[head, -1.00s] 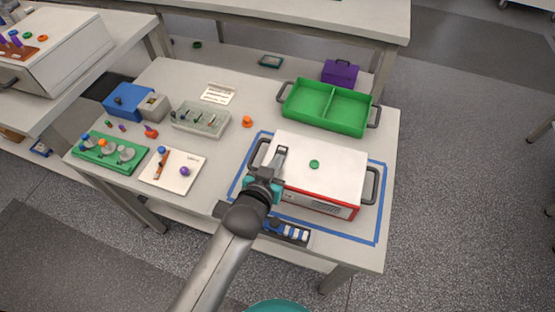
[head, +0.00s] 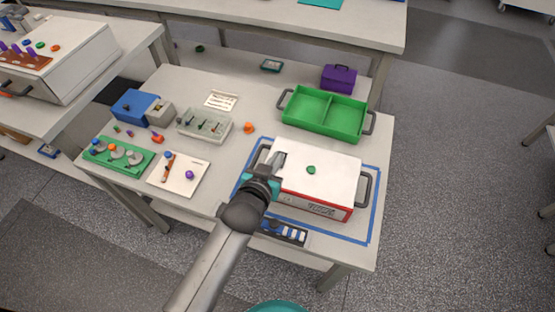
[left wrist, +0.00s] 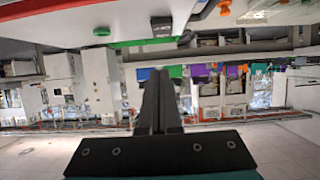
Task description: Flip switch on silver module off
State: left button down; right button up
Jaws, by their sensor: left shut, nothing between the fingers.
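A small silver-grey module (head: 159,113) stands against the right end of a blue box (head: 134,103) at the back left of the table. A small yellowish detail shows on its top; I cannot make out which way a switch is set. My left gripper (head: 279,159) is shut and empty, over the left end of the white red-edged case (head: 332,173), well right of the module. In the left wrist view the two fingers (left wrist: 158,100) lie together with nothing between them. I cannot make out the module in that view. My right gripper is not in view.
Between gripper and module stand a clear-sided box (head: 204,126) of small parts and an orange knob (head: 249,127). A white board (head: 180,178) and green tray (head: 100,156) lie at the front left. A green divided bin (head: 325,113) stands at the back right.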

pick_arm(q)
jog(key=s+a+r, duration=0.1)
jog(key=s+a, duration=0.2)
jog(key=s, duration=0.6)
jog(key=shift+s, duration=0.25)
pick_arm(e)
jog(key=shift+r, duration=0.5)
pick_arm(q)
jog(key=shift+a, duration=0.1)
